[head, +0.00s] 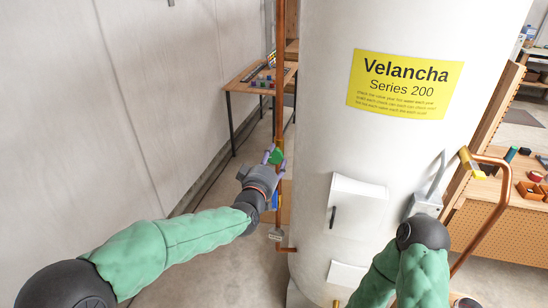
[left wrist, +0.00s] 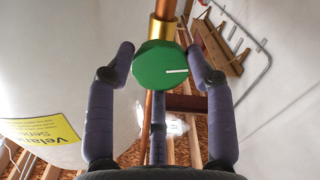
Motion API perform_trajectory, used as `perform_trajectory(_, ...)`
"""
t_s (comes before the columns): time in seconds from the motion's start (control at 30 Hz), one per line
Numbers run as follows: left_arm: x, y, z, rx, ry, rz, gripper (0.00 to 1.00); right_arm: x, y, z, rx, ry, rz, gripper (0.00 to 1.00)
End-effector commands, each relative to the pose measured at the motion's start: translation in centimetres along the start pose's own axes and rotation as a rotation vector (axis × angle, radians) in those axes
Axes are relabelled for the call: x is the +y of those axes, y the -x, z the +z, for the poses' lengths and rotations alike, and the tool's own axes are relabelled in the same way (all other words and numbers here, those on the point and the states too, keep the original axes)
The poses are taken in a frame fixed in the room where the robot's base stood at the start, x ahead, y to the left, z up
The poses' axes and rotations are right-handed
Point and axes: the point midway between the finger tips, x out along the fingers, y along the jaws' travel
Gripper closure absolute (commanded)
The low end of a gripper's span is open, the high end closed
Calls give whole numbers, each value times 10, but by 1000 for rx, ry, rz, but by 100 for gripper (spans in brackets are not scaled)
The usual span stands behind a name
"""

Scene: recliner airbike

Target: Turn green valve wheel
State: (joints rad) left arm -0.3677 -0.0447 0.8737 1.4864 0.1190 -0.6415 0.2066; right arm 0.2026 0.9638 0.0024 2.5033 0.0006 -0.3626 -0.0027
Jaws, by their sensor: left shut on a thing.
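The green valve wheel (head: 277,152) sits on the vertical copper pipe to the left of the white tank (head: 320,110). In the left wrist view the wheel (left wrist: 152,66) is a faceted green disc with a short white mark, below a brass collar. My left gripper (head: 273,160) is at the wheel, with purple fingers on both sides of it. In the left wrist view my left gripper (left wrist: 165,62) is shut on the wheel, with a third finger below. Part of the wheel is hidden by the gripper in the head view. My right gripper is not in view.
The copper pipe (head: 280,80) runs close beside the tank, which bears a yellow label (head: 405,84). A wooden table (head: 245,83) stands at the back, along the left wall (head: 90,110). A pegboard workbench (head: 500,225) is at the right.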

Motion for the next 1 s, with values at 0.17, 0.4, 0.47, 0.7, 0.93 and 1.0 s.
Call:
perform_trajectory(0.17, -2, 0, 2, -4, -4, -3, 68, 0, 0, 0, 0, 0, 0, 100)
perform_trajectory(0.4, -1, 0, 2, -5, -206, -3, 68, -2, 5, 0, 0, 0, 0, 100)
perform_trajectory(0.47, -1, 0, 2, -5, -250, -2, 68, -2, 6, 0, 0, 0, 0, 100)
perform_trajectory(0.7, -2, 0, 3, -5, -291, -2, 68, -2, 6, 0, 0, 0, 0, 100)
perform_trajectory(0.93, -1, 0, 2, -6, -349, -2, 68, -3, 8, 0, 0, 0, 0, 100)
perform_trajectory(1.0, -1, 0, 2, -6, -421, -1, 68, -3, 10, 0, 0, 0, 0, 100)
